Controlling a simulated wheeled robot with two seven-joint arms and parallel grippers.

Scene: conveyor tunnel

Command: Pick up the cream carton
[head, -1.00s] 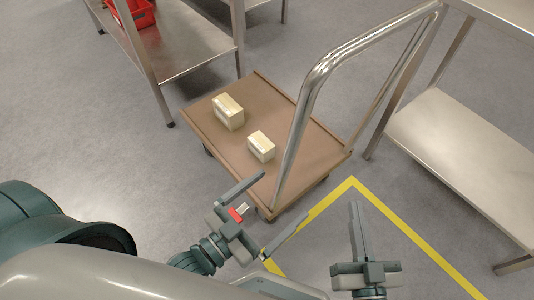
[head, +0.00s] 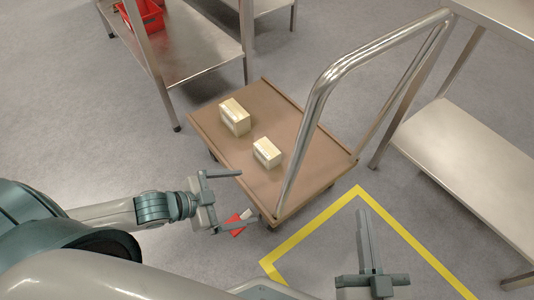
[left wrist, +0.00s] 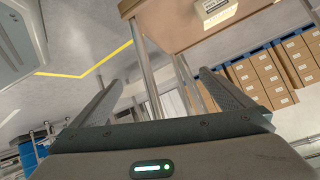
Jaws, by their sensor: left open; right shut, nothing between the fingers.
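Two small cream-coloured cartons, each with tape or a label on it, stand on the brown deck of a trolley (head: 215,147). The larger carton (head: 234,117) is further back and to the left; the smaller carton (head: 267,153) is nearer. My left gripper (head: 243,196) is open and empty, in front of the trolley's near left side, apart from both cartons. In the left wrist view the open fingers (left wrist: 165,92) have nothing between them, and part of a labelled carton (left wrist: 217,10) shows at the top edge. My right gripper (head: 362,211) is shut and empty, right of the trolley.
The trolley's metal handle (head: 317,93) rises along its right side. A steel shelf (head: 190,50) with a red bin (head: 140,14) stands at the back left, and a steel table (head: 460,150) on the right. Yellow tape (head: 310,232) marks the floor. Stacked boxes (left wrist: 265,75) show in the left wrist view.

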